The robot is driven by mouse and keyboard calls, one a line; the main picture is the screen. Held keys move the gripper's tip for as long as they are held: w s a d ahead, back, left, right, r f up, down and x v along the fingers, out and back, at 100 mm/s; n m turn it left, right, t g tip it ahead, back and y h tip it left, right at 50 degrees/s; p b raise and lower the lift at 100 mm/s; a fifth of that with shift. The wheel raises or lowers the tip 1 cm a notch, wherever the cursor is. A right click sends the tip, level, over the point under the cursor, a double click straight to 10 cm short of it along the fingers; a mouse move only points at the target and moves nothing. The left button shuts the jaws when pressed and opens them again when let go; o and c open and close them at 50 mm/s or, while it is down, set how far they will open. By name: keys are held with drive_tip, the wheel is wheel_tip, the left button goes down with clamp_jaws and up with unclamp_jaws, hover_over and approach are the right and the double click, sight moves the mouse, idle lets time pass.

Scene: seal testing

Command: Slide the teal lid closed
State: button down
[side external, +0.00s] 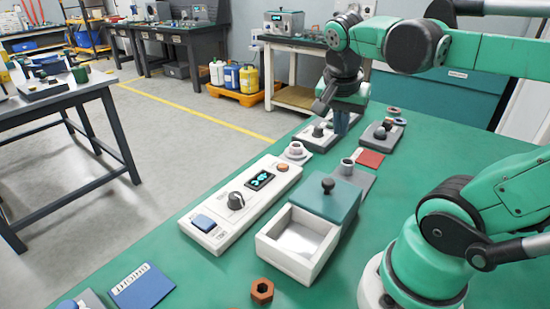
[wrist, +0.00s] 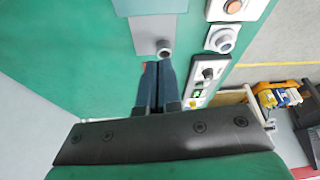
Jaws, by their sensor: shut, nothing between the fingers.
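The teal lid (side external: 325,199) with a black knob (side external: 328,184) covers the back part of a white box (side external: 287,256). The front part of the box is open, showing an empty white inside. My gripper (side external: 341,128) is behind the box and lid, well apart from the knob. Its two dark fingers (wrist: 158,85) are together and empty in the wrist view. At the top of that view, a teal edge that looks like the lid (wrist: 150,6) shows, with its knob out of sight.
A white control panel (side external: 232,220) lies left of the box. A grey plate with a ring (side external: 347,166) and a red square (side external: 369,158) lie behind the lid. An orange nut (side external: 262,290) is in front. Free green table (side external: 450,140) lies to the right.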

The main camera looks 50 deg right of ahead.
hover_over(334, 178)
wheel_tip(334, 178, down, 8)
drive_tip(key=shift+s+a+f, duration=0.15)
drive_tip(key=shift+s+a, duration=0.05)
drive_tip(key=shift+a, duration=0.75)
drive_tip(key=shift+s+a+f, duration=0.1)
drive_tip(key=shift+s+a, duration=0.05)
drive_tip(key=shift+a, duration=0.45)
drive_tip(key=shift+a, duration=0.1)
drive_tip(key=a, duration=1)
drive_tip(key=shift+a, duration=0.2)
